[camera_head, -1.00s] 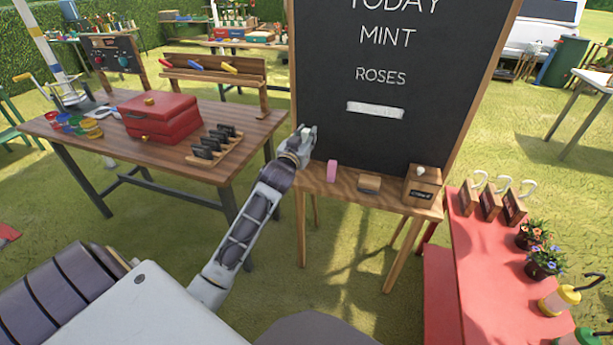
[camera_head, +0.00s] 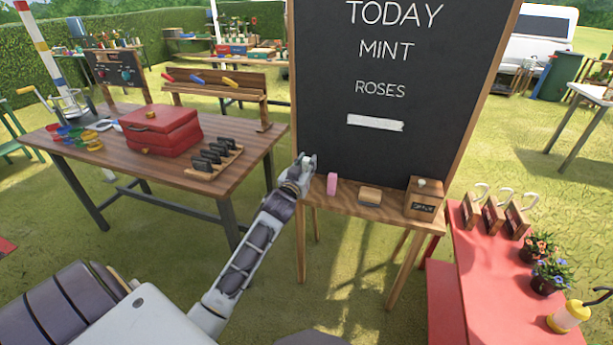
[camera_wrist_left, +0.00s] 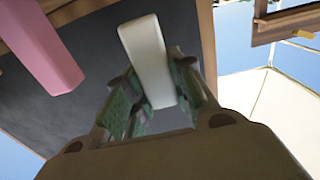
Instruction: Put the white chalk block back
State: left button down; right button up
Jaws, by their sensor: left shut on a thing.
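The white chalk block (camera_wrist_left: 147,57) is between the fingers of my left gripper (camera_wrist_left: 152,105) in the left wrist view. My left gripper (camera_head: 305,162) is shut on it, at the left end of the chalkboard ledge (camera_head: 360,205) in the head view. A pink chalk block (camera_head: 332,184) stands on the ledge just right of the gripper. The pink block also shows at upper left in the left wrist view (camera_wrist_left: 42,42). The chalkboard (camera_head: 390,130) rises behind, with a white bar (camera_head: 375,123) under "ROSES". My right gripper is out of view.
A wooden eraser (camera_head: 370,194) and a small labelled wooden box (camera_head: 423,199) sit further right on the ledge. A red table (camera_head: 480,280) with flower pots stands at right. A wooden table (camera_head: 130,160) with a red toolbox (camera_head: 160,130) stands at left.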

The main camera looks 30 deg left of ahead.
pick_arm(q)
jog(key=shift+f, duration=0.45)
jog(key=shift+f+b, duration=0.55)
jog(key=shift+f, duration=1.1)
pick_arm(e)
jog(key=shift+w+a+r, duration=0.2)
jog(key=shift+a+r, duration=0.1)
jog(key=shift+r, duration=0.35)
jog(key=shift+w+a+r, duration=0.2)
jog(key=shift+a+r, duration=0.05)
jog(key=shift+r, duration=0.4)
pick_arm(q)
jog(key=shift+f, duration=0.1)
jog(key=c, duration=1.2)
grip_release()
jog(key=shift+c, duration=0.2)
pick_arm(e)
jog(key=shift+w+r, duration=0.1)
pick_arm(q)
jog(key=shift+s, duration=0.1)
